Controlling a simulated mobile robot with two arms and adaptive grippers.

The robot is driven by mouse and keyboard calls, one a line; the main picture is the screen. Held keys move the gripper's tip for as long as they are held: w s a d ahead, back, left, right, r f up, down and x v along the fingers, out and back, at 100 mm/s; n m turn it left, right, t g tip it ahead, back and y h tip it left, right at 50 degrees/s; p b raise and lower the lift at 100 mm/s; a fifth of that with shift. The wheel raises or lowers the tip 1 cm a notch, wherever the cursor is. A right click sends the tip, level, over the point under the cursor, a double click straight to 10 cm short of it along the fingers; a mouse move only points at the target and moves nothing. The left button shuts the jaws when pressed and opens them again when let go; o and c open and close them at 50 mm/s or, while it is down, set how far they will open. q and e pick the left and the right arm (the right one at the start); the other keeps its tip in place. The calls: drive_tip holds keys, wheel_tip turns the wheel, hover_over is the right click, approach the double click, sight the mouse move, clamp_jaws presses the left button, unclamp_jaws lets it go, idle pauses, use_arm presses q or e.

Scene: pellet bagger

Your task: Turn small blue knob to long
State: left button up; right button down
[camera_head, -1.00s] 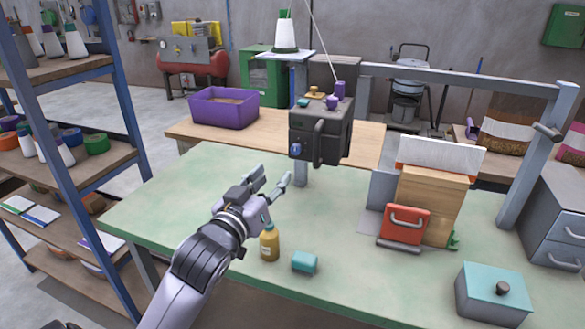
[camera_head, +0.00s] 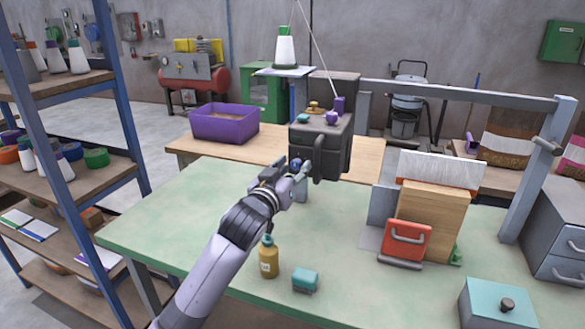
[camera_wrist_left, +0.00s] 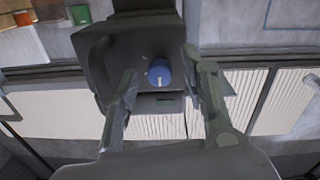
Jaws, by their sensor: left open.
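The small blue knob (camera_wrist_left: 159,72) sits on the face of a dark grey machine head (camera_wrist_left: 110,65), with a pale pointer mark at its lower middle in the left wrist view. Labels around the knob are too small to read. In the head view the knob (camera_head: 296,164) shows just beyond my left gripper (camera_head: 293,178), in front of the machine head (camera_head: 320,140). In the left wrist view my left gripper (camera_wrist_left: 165,88) is open, with one finger on each side of the knob and gaps between. My right gripper is not in view.
A green-topped table (camera_head: 180,215) lies below. A yellow bottle (camera_head: 268,258) and a teal block (camera_head: 305,280) stand near its front. A dark handle (camera_head: 319,152) sticks out beside the knob.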

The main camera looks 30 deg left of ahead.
use_arm(q)
drive_tip(key=shift+c, duration=0.2)
clamp_jaws()
idle(0.3)
